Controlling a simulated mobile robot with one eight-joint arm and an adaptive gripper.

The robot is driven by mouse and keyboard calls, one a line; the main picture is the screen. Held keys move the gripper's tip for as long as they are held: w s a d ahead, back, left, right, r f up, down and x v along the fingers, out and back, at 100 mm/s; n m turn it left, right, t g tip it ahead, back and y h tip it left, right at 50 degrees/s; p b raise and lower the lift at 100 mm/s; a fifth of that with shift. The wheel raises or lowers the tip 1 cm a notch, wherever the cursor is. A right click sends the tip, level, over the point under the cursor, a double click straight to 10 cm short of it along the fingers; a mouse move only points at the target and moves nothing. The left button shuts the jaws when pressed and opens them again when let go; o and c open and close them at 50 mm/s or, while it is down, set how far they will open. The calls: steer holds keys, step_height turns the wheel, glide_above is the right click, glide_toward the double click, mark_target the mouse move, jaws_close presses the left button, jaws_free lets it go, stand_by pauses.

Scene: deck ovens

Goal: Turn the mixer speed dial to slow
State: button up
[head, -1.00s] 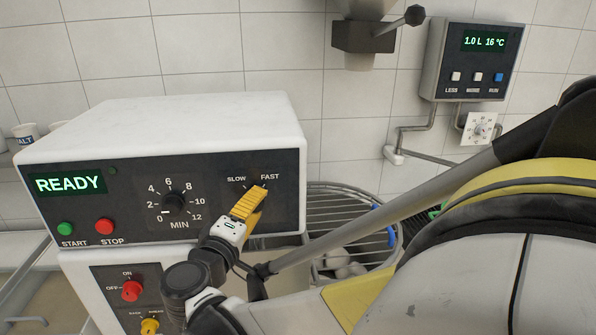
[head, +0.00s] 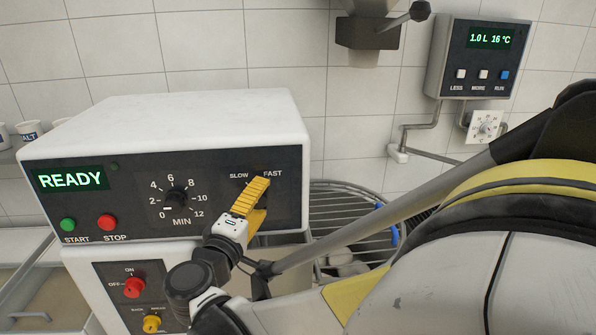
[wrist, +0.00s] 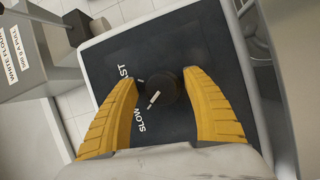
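The mixer speed dial (wrist: 166,88) is a dark round knob with a white pointer line on the control panel. In the wrist view the pointer slants toward the SLOW label (wrist: 141,121); the FAST label (wrist: 123,76) is partly covered by a finger. My gripper (wrist: 161,76) is open, with its yellow ribbed fingers on either side of the dial and a gap showing at each side. In the head view my gripper (head: 262,186) covers the dial, below the SLOW (head: 239,176) and FAST (head: 272,174) labels.
The panel also has a minute timer knob (head: 177,200), a green START button (head: 68,224), a red STOP button (head: 107,222) and a READY display (head: 71,179). A wire guard (head: 345,195) stands to the right. A water meter box (head: 484,60) hangs on the wall.

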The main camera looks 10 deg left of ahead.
steer(key=shift+s+a, duration=0.1)
steer(key=s+a, duration=0.2)
steer(key=s, duration=1)
steer(key=shift+w+f, duration=0.1)
